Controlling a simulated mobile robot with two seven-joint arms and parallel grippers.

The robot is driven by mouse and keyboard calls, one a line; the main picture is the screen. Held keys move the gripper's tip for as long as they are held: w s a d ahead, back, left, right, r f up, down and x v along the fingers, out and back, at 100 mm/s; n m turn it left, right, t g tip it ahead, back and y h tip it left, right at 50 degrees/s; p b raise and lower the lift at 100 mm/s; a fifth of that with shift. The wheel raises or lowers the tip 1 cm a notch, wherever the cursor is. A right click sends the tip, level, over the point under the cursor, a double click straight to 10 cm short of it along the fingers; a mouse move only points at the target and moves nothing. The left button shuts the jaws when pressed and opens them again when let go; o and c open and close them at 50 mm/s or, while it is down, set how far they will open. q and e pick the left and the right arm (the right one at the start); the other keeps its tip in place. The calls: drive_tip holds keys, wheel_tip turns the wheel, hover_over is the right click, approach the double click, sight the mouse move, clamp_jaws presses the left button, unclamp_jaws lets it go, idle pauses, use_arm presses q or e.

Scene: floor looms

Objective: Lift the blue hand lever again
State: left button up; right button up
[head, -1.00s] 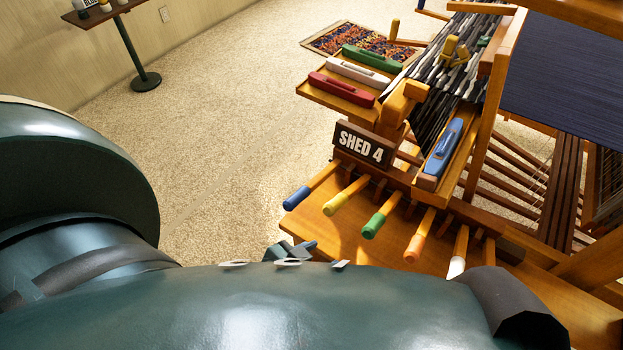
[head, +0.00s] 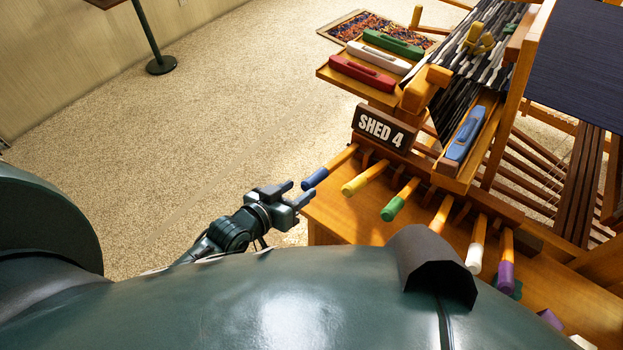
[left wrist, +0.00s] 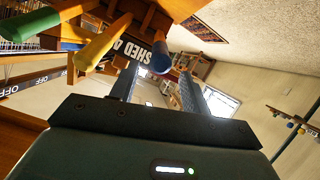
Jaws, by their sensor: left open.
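The blue hand lever (head: 315,178) is the leftmost of a row of levers on the loom's side, below the SHED 4 sign (head: 384,128). It sticks out toward the lower left with a blue grip on a wooden shaft. My left gripper (head: 296,193) is open and empty just left of and below the blue grip in the head view. In the left wrist view, the blue lever (left wrist: 160,61) shows end-on, in line with the gap between the open fingers (left wrist: 159,76). I cannot tell whether they touch. My right gripper is not in view.
The yellow lever (head: 363,180) and green lever (head: 399,201) stand to the right, followed by orange, white and purple ones. A tray with red (head: 362,75), white and green shuttles sits above; a blue shuttle (head: 465,133) lies nearer.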

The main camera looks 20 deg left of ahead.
sight(313, 180)
use_arm(q)
drive_tip(key=x, duration=0.7)
drive_tip(key=shift+w+d+b, duration=0.1)
drive_tip(key=shift+w+b, duration=0.05)
drive_tip(key=shift+b, duration=0.15)
drive_tip(key=shift+c, duration=0.5)
clamp_jaws()
